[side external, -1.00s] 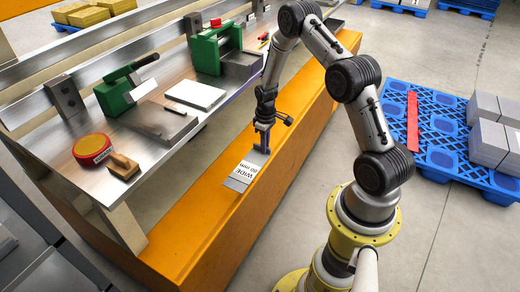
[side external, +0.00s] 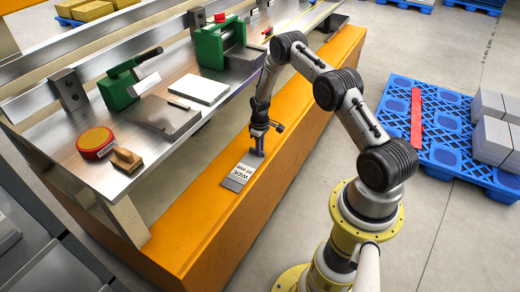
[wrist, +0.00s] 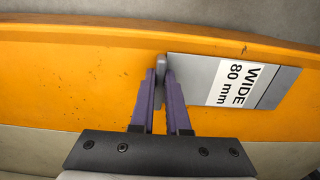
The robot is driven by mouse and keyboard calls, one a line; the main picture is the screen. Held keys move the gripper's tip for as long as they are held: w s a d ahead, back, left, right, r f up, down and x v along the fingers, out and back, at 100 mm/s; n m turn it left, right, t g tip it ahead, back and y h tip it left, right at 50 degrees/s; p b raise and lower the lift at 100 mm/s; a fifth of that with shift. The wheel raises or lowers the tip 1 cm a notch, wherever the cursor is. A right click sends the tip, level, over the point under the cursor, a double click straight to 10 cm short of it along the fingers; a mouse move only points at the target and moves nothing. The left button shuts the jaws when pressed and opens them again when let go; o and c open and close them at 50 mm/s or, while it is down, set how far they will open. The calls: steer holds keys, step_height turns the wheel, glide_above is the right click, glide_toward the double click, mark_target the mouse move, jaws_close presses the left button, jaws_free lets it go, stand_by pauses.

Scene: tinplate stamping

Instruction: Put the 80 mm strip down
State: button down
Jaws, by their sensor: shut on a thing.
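The 80 mm strip (side external: 239,174) is a flat grey metal plate with a white label reading "WIDE 80 mm". It lies level at the orange ledge (side external: 190,232) in front of the bench; I cannot tell whether it touches or hangs just above it. My gripper (side external: 258,152) is shut on the strip's right end in the side view. In the wrist view the strip (wrist: 193,74) extends to the right of my gripper (wrist: 161,78), over the orange surface. The fingers hide the very end of the strip.
The steel bench (side external: 65,160) behind the ledge carries green presses (side external: 120,86), a grey plate (side external: 160,117), a red round tin (side external: 96,143) and a wooden-handled stamp (side external: 126,160). A blue pallet (side external: 392,100) with a red bar stands at right. The ledge's front left is clear.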

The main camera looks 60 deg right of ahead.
steer(key=shift+f, duration=0.15)
steer(key=c, duration=0.9)
jaws_free()
